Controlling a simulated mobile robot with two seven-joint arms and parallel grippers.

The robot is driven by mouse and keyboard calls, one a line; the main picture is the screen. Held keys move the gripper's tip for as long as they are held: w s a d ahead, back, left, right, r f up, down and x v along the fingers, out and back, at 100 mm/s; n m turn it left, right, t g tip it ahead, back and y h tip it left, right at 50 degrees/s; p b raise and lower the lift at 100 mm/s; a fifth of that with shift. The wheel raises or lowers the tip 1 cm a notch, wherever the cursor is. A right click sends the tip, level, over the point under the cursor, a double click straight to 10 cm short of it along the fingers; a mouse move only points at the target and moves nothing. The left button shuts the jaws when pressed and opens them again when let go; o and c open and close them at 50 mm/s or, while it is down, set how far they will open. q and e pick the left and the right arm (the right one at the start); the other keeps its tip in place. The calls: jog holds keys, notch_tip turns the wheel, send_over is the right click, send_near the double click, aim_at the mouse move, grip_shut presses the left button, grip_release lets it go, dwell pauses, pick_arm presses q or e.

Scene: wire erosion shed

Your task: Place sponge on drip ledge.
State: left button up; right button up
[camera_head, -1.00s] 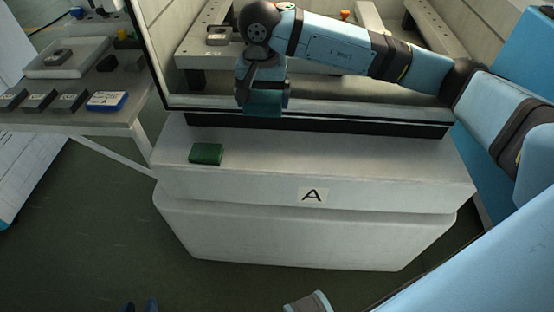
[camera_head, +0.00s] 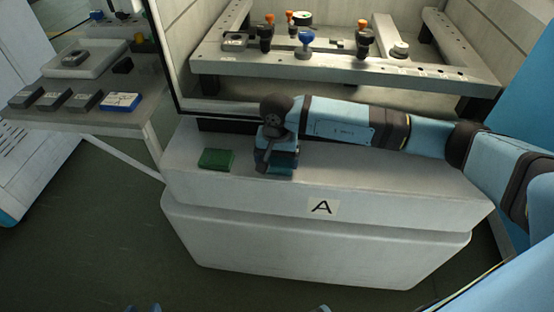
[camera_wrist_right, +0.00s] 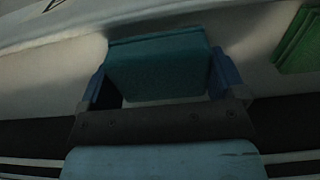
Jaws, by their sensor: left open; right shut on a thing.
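The teal sponge (camera_wrist_right: 158,66) is between the two blue fingers of my right gripper (camera_wrist_right: 160,85) in the right wrist view. In the head view, the right gripper (camera_head: 278,160) points down over the white drip ledge (camera_head: 385,185), the step above the label A. The sponge (camera_head: 281,171) shows low at that gripper, close to the ledge top; I cannot tell whether it touches. My left gripper (camera_head: 145,308) barely shows at the bottom edge of the head view, its blue fingertips open and far from the ledge.
A green block (camera_head: 216,160) lies on the ledge just left of the right gripper. Behind is the machine's open tank with a grey frame (camera_head: 330,67) holding several knobbed parts. A side table (camera_head: 100,117) with grey blocks and a blue one stands left. The ledge's right part is clear.

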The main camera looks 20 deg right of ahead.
jog(key=shift+f, duration=0.2)
jog(key=o, duration=0.6)
